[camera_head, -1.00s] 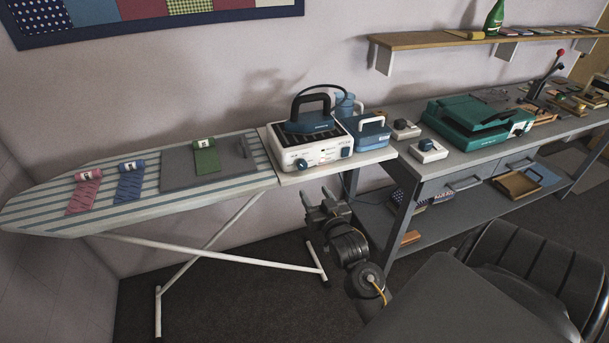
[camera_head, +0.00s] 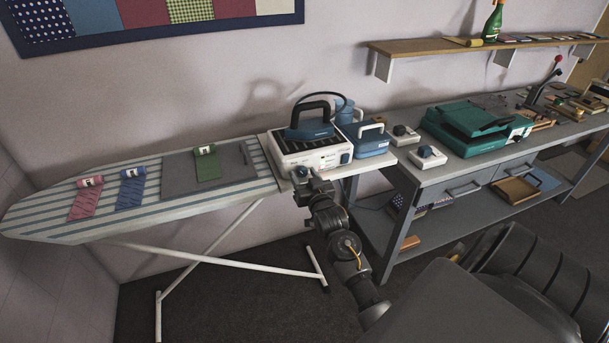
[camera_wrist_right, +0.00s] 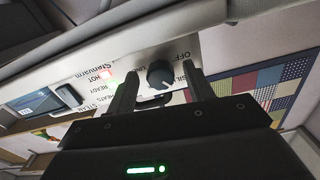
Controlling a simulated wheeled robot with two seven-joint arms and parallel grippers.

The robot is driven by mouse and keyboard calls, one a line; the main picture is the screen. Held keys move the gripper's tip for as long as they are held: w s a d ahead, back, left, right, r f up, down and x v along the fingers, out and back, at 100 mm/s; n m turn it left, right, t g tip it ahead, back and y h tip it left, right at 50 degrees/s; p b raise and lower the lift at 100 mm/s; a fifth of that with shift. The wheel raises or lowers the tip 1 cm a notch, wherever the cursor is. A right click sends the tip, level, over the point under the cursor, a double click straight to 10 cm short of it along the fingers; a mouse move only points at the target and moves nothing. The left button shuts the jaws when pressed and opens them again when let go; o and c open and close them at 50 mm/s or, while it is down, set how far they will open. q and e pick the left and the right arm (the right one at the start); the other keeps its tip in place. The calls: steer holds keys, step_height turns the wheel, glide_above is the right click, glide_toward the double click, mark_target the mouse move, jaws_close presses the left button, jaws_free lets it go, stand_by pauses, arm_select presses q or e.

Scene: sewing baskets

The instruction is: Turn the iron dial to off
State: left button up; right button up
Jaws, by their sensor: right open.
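The white ironing station (camera_head: 322,160) stands on the right end of the ironing board, with the blue iron (camera_head: 309,131) resting on top. My right gripper (camera_head: 301,178) is at the lower left of its front panel and covers the dial there. In the right wrist view the dark round dial (camera_wrist_right: 160,75) sits between the two fingertips of the open right gripper (camera_wrist_right: 160,84). "OFF" is printed near the dial; its exact setting is unclear. A red light (camera_wrist_right: 105,74) glows by "HOT". My left gripper is not in view.
The striped ironing board (camera_head: 80,230) carries pink, blue and green cloth strips. A blue box (camera_head: 368,142) stands right of the station. A grey workbench (camera_head: 450,168) with a teal machine (camera_head: 470,122) is further right. The wall is close behind.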

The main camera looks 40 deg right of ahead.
steer(key=shift+w, duration=0.15)
steer(key=shift+c, duration=0.3)
steer(key=c, duration=0.9)
